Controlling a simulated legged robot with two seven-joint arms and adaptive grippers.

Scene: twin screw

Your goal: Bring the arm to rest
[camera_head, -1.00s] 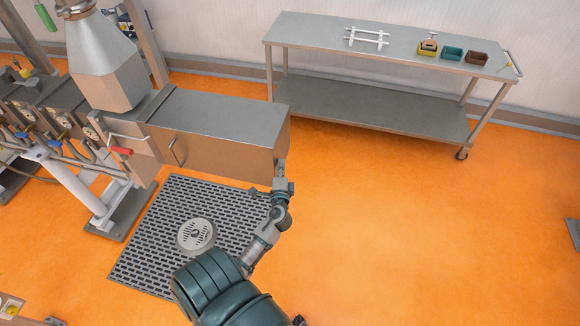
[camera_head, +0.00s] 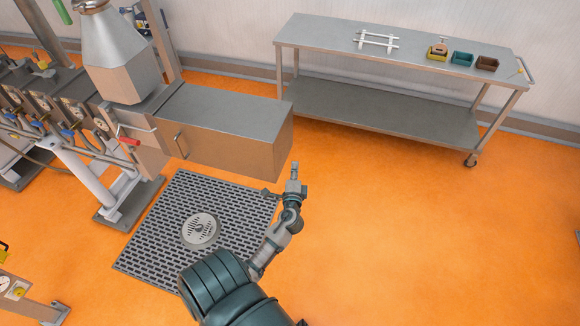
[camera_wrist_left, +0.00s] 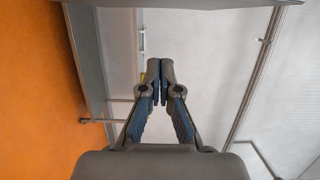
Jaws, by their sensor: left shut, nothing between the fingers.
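My left arm (camera_head: 274,240) reaches up from the bottom middle of the head view. Its gripper (camera_head: 294,168) is over the orange floor, just right of the metal machine box's near right corner, with a small visible gap between them. In the left wrist view the two fingers of the gripper (camera_wrist_left: 161,82) meet at their tips, shut and empty. My right gripper is not in view.
The machine box (camera_head: 225,130) with a red-handled lever (camera_head: 129,141) stands at the left. A floor grate (camera_head: 170,240) lies below it. A steel cart (camera_head: 400,55) at the back holds a white rack (camera_head: 377,42) and small bins (camera_head: 462,58).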

